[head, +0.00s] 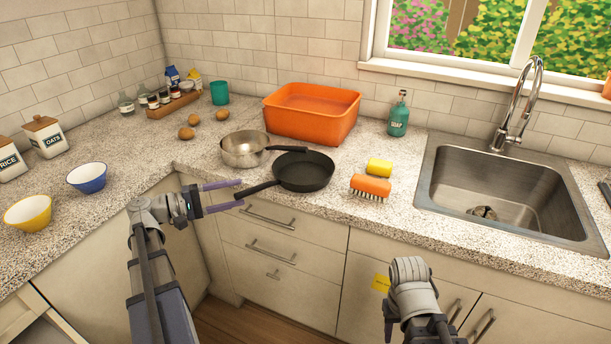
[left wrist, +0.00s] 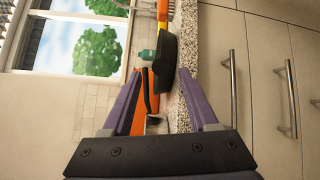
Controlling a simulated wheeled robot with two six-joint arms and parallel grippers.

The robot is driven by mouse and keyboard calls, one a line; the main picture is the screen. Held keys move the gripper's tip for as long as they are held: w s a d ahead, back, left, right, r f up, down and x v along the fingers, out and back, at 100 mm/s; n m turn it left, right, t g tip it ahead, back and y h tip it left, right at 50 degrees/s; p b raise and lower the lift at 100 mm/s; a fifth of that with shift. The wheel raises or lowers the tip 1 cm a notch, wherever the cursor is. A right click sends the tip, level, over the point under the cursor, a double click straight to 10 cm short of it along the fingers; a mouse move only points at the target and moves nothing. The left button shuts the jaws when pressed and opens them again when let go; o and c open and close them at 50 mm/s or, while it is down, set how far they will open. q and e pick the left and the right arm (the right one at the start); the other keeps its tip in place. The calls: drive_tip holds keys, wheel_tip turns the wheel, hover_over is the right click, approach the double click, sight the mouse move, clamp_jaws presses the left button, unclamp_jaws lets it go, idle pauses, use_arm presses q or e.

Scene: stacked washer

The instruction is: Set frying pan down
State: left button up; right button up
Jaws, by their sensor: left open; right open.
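The black frying pan (head: 307,171) sits on the speckled counter near its front edge, beside a steel saucepan. Its handle points left and toward the front edge. My left gripper (head: 242,193) is open at the handle's end, with one finger on each side of it in the head view. I cannot tell whether a finger touches the handle. In the left wrist view the dark pan (left wrist: 165,62) shows edge-on beyond the open fingers (left wrist: 165,100). My right arm shows at the bottom of the head view, but its gripper fingers are out of sight.
The steel saucepan (head: 244,150) has its handle reaching behind the pan. An orange tub (head: 311,116) stands behind. A brush (head: 370,187) and yellow sponge (head: 379,168) lie to the right, before the sink (head: 500,190). Drawer handles (head: 270,217) stick out below the counter.

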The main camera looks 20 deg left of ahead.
sight(269, 186)
use_arm(q)
drive_tip(key=shift+w+a+b+x, duration=0.15)
drive_tip(key=shift+b+x, duration=0.05)
drive_tip(key=shift+x, duration=1.75)
drive_tip(key=shift+w+a+b+x, duration=0.1)
drive_tip(key=shift+b+x, duration=0.1)
drive_tip(key=shift+x, duration=1.75)
drive_tip(key=shift+f, duration=0.2)
clamp_jaws()
